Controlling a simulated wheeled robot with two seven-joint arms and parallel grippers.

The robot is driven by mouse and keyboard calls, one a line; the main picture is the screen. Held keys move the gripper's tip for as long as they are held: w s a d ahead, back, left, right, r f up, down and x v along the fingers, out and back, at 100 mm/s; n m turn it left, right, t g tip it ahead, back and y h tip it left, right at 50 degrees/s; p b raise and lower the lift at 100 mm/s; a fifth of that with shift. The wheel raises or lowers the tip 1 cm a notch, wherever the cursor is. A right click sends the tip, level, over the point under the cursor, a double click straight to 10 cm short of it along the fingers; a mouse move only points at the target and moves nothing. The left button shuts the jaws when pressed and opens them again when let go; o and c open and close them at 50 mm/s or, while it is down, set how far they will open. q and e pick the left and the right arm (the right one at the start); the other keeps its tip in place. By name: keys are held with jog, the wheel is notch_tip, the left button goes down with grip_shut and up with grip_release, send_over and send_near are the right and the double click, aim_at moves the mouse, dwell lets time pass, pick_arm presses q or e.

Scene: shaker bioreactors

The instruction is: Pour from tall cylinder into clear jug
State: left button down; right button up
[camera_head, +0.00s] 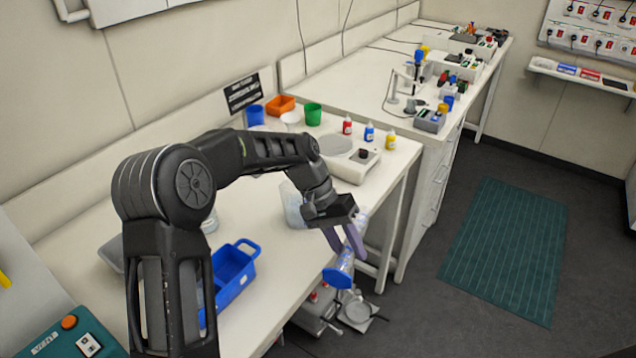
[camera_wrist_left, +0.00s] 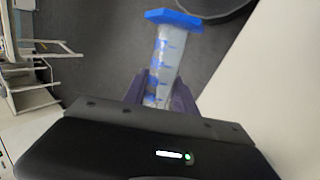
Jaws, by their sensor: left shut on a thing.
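My left gripper (camera_head: 347,245) has its purple fingers shut on the tall cylinder (camera_head: 346,259), a clear tube with blue markings and a blue base. The cylinder looks tilted, and in the head view it lies over the floor just off the bench's front edge. In the left wrist view the cylinder (camera_wrist_left: 165,60) runs away between the fingers (camera_wrist_left: 160,92), its blue base at the far end; its mouth is hidden. The clear jug (camera_head: 291,207) stands on the bench to the left of the gripper, partly hidden behind my arm. My right gripper is out of view.
A blue tray (camera_head: 235,282) sits on the bench at left. A scale (camera_head: 345,165), small red, blue and yellow bottles (camera_head: 369,133), and blue, orange and green containers (camera_head: 313,115) stand behind my arm. Equipment (camera_head: 353,308) sits low beside the bench. A green mat (camera_head: 505,245) lies on the floor.

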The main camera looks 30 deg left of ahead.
pick_arm(q)
jog(key=shift+w+a+r, duration=0.1)
jog(key=shift+a+r, duration=0.2)
jog(key=shift+r, duration=0.05)
jog(key=a+r+n+t+b, duration=0.2)
jog(key=r+n, duration=0.2)
jog(key=r, duration=0.3)
jog(key=a+r+n+t+y+b, duration=0.1)
jog(key=a+r+n+t+b, duration=0.1)
jog(key=r+n, duration=0.3)
notch_tip(320, 180, up, 3)
jog(key=shift+w+a+f+n+t+y+b, duration=0.1)
jog(key=shift+w+a+n+t+y+b, duration=0.3)
jog(key=shift+a, duration=0.4)
jog(key=shift+r+p, duration=0.25)
jog(key=shift+p, duration=0.15)
jog(key=shift+w+a+r+g+h+p, duration=0.1)
jog(key=shift+r+g+h+p, duration=0.35)
jog(key=shift+p, duration=0.6)
jog(key=shift+r+h+p, duration=0.15)
jog(key=shift+h+p, duration=0.1)
jog(key=shift+p, duration=0.15)
jog(key=shift+w+a+r+n+g+h+p, duration=0.15)
jog(key=shift+r+g+p, duration=0.2)
jog(key=shift+p, duration=1)
jog(key=shift+r+n+g+h+p, duration=0.2)
jog(key=shift+r+p, duration=0.1)
jog(key=shift+p, duration=1)
